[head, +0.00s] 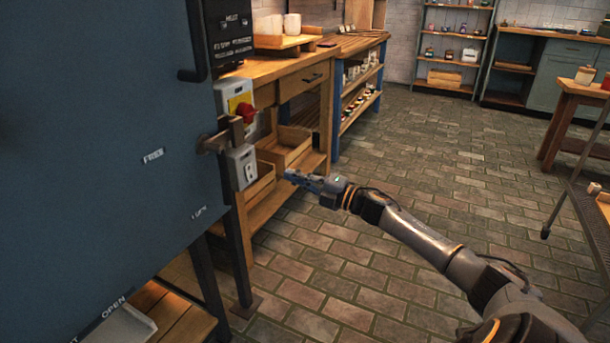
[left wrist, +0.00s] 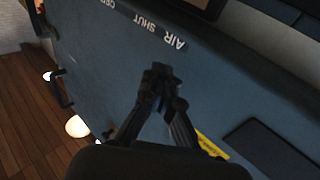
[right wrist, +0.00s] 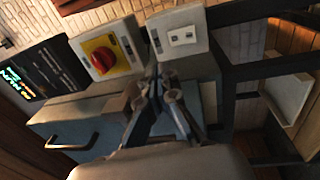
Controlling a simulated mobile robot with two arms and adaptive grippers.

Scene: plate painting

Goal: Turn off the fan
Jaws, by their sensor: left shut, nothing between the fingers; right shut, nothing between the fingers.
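A grey switch box (head: 235,98) with a red knob on a yellow plate is mounted at the edge of the blue kiln-like cabinet (head: 90,130). A smaller grey box with a pale switch (head: 243,167) is below it. In the right wrist view, the red knob (right wrist: 103,58) is at upper left and the pale switch (right wrist: 182,36) at top centre. I cannot tell which one is for the fan. My right gripper (head: 290,176) is shut and empty, right of the smaller box and apparently apart from it. My left gripper (left wrist: 161,73) is shut and empty in front of a blue panel.
A brown latch (head: 222,135) juts out between the two boxes. A wooden workbench (head: 290,80) with open crates (head: 285,150) stands behind. A dark post (head: 237,250) stands below the boxes. The brick floor (head: 400,150) to the right is mostly clear.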

